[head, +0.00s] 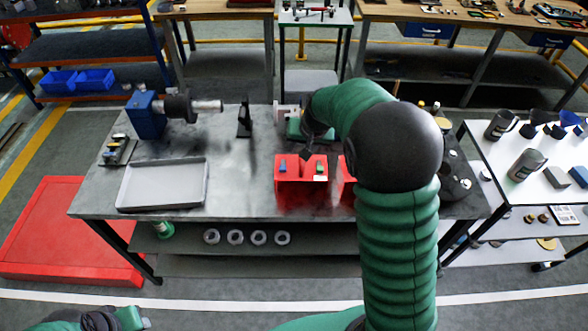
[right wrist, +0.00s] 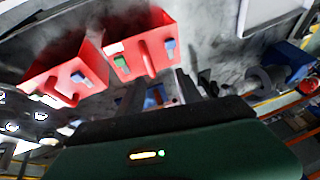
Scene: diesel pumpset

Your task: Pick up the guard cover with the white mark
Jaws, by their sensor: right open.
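I cannot make out for certain which thing is the guard cover with the white mark. The bin also shows in the right wrist view (right wrist: 128,66). My right gripper (head: 307,154) is open, pointing down above the bin's back edge; its dark fingers show in the wrist view (right wrist: 158,98). A second red bin (head: 347,183) is partly hidden by my right arm. Part of my left arm shows at the bottom left.
An empty grey tray (head: 163,186) lies at the table's left. A blue block with a shaft (head: 147,118) stands behind it. Dark cup-shaped parts (head: 526,164) stand on the white side table (head: 488,150). Bare tabletop lies between tray and bin.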

